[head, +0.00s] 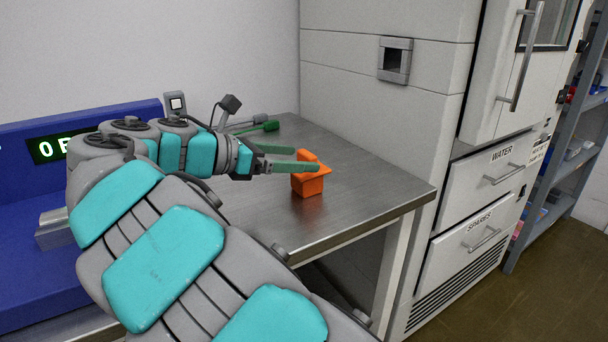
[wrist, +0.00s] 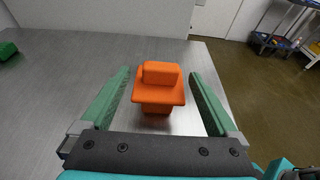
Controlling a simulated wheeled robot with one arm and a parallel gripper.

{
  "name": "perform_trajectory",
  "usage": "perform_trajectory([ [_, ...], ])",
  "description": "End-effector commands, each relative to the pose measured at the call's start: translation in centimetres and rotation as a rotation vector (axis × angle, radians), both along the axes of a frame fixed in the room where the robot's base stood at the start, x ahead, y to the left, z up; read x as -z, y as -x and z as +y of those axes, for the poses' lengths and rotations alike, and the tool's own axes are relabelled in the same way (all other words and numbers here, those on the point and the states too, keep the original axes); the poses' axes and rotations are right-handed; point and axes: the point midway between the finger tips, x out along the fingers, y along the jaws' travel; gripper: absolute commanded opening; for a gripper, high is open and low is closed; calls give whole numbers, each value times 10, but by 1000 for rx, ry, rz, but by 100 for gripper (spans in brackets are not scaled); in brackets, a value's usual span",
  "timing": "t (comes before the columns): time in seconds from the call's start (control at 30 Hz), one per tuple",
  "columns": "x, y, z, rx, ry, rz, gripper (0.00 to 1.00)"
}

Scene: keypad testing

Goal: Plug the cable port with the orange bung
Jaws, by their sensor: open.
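The orange bung (head: 312,183) stands on the metal bench near its right end, with a block body, a wider flange and a grip block on top. It also shows in the wrist view (wrist: 158,90), between the two green fingers. My gripper (head: 305,160) is open around the bung, one finger on each side. In the wrist view (wrist: 162,85) a gap shows between each finger and the bung. The cable port (head: 395,60) is a square dark opening with a grey frame, high on the side wall of the white cabinet.
The metal bench (head: 360,195) is clear around the bung, and its front edge is close by. Green-handled tools (head: 262,127) lie at the back. A blue unit with a green display (head: 60,148) stands at left. Drawers marked WATER (head: 500,165) and SPARES (head: 475,235) are at right.

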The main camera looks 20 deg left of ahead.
Motion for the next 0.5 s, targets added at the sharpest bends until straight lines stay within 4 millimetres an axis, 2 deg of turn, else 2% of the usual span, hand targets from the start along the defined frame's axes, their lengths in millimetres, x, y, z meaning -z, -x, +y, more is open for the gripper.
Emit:
perform_trajectory([
  [0.27, 6, -17, -16, -1, -2, 0, 95],
  [0.5, 14, -41, -37, -1, -4, -1, 95],
])
